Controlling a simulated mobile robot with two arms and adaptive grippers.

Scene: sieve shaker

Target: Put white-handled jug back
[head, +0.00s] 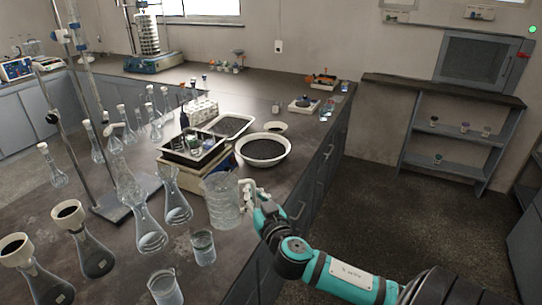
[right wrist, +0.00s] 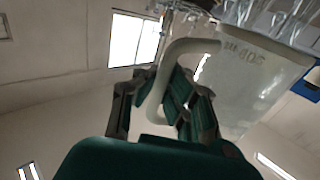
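The white-handled jug (head: 222,203) is a clear, ribbed jug near the right edge of the dark bench in the head view. Its pale handle faces right, towards my right gripper (head: 252,200). In the right wrist view the handle (right wrist: 188,47) curves down between the fingers of my right gripper (right wrist: 165,95), which are shut on it. The jug's clear wall with lettering (right wrist: 255,75) fills the upper right there. I cannot tell whether the jug's base touches the bench. My left gripper is not in view.
A beaker (head: 202,248) and several flasks stand left of the jug. A balance with a black tray (head: 192,150) and a white bowl of dark grains (head: 263,150) are behind it. The floor right of the bench (head: 400,215) is clear.

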